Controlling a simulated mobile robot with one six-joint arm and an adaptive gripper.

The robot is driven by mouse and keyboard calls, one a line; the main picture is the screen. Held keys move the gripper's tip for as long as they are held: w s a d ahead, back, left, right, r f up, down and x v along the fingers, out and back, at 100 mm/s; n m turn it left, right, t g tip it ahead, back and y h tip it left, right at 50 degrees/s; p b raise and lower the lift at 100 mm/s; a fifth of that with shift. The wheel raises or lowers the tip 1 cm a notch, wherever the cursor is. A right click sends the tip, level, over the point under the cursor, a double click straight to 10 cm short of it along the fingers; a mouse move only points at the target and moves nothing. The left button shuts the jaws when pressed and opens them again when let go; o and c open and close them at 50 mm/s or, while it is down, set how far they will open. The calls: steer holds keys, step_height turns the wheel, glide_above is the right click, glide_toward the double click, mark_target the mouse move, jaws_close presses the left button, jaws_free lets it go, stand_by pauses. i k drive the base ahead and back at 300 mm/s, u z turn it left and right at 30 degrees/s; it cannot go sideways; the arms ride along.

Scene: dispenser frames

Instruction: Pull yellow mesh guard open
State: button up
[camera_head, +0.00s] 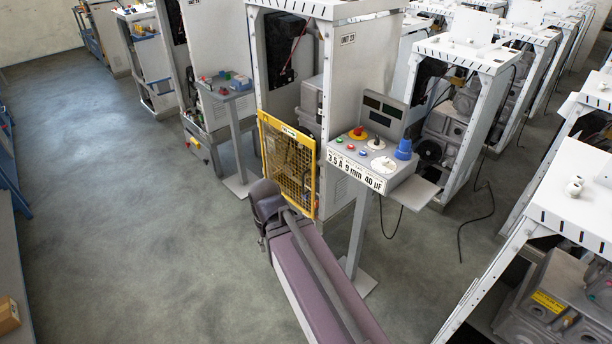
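The yellow mesh guard (289,165) is a framed panel on the lower front of the white cabinet marked as a unit (345,75). It stands upright across the lower opening, with a small label on its top bar. I cannot tell whether it is fully flush with the cabinet. My purple-grey arm reaches up from the bottom of the picture. Its dark rounded end is in front of the guard's lower left part and hides some of it. My gripper's fingers cannot be made out; they are hidden behind or below the arm.
A control pedestal (368,168) with buttons, a blue knob and a label plate stands close right of the guard. A smaller pedestal (225,88) stands to the left. More white cabinets (470,58) line the right. The floor (130,220) at left is clear.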

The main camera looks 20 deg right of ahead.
mark_target(304, 140)
steer(key=z, duration=0.55)
steer(key=i, duration=0.85)
steer(key=z, duration=0.55)
